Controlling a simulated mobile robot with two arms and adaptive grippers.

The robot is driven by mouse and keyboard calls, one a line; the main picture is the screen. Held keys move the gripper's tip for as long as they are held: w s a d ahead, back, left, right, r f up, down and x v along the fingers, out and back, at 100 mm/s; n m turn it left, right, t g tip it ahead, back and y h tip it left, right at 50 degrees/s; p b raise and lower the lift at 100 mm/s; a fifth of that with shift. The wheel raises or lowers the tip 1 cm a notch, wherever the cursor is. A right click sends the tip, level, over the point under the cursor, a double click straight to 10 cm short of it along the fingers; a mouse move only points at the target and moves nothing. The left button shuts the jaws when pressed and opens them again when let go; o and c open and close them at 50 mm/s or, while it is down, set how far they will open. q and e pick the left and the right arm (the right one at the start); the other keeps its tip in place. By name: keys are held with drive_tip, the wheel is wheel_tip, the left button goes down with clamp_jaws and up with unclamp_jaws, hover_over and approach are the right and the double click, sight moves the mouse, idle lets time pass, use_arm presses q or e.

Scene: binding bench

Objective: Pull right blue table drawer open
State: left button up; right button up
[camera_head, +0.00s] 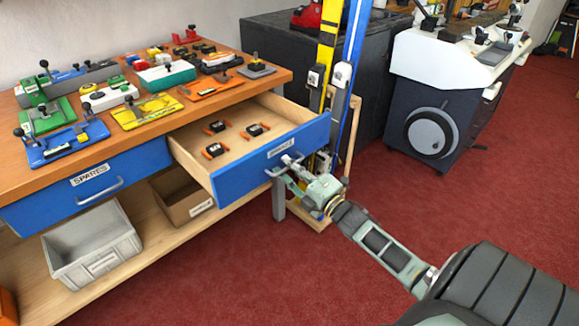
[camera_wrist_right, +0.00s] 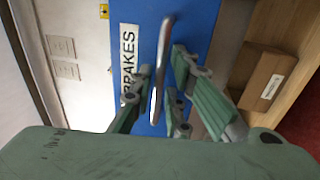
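The right blue drawer (camera_head: 250,165) of the table stands pulled well out, its pale wooden inside showing. Several small black parts with orange ends lie in it. Its metal bar handle (camera_head: 284,166) is on the blue front, beside a white label. My right gripper (camera_head: 292,170) is at this handle. In the right wrist view the handle (camera_wrist_right: 161,65) runs between the green fingers (camera_wrist_right: 162,75), with narrow blue gaps beside it, so the fingers look open around it. The label there reads "BRAKES", partly covered by a finger. My left gripper is not in view.
The left drawer (camera_head: 92,186), labelled "SPARES", is shut. A grey bin (camera_head: 92,250) and a cardboard box (camera_head: 181,197) stand on the lower shelf. Yellow and blue upright bars (camera_head: 350,65) stand just beyond the open drawer. Red floor (camera_head: 420,200) lies clear to the right.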

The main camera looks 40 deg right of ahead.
drive_tip(key=a+v, duration=0.1)
drive_tip(key=v, duration=1.1)
drive_tip(key=shift+d, duration=0.45)
drive_tip(key=shift+r, duration=0.1)
